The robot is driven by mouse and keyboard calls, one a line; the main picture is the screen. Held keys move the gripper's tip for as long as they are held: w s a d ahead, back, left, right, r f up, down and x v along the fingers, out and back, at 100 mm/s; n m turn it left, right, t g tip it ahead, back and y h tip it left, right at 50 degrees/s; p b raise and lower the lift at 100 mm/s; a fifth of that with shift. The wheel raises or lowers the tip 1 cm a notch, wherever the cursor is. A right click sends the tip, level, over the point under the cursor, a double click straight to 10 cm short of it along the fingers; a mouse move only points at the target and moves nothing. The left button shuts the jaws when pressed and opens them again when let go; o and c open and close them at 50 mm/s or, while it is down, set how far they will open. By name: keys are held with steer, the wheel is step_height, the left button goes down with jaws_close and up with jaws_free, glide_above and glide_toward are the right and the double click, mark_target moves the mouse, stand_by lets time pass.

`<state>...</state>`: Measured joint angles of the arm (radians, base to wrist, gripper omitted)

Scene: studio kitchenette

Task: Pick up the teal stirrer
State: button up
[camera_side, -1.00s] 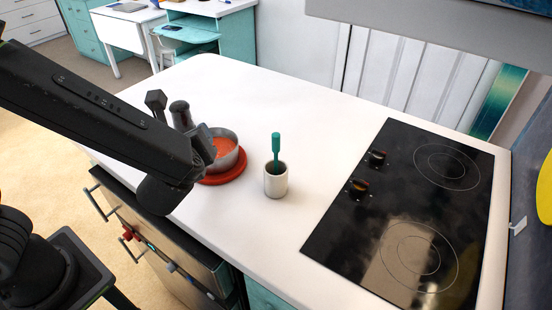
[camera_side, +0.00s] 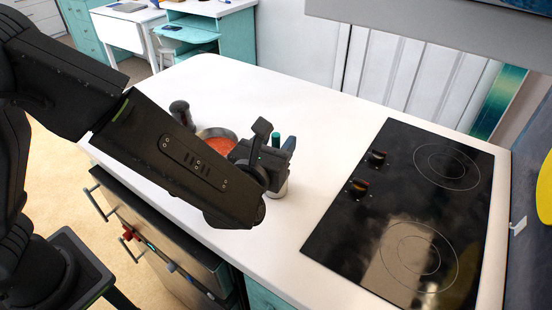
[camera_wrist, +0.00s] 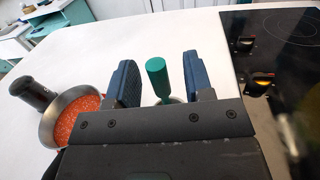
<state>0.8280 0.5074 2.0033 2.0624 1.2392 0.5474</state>
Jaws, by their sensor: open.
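In the side view my gripper (camera_side: 270,145) is at the cup (camera_side: 281,188), and only the top of the stirrer (camera_side: 276,138) shows between the fingers. My gripper is open and holds nothing.
A black cooktop (camera_side: 400,215) with knobs lies to the right. The white counter (camera_side: 310,120) behind the cup is clear.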

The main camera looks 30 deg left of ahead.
steer(key=shift+w, duration=0.15)
jaws_close()
stand_by(0.4)
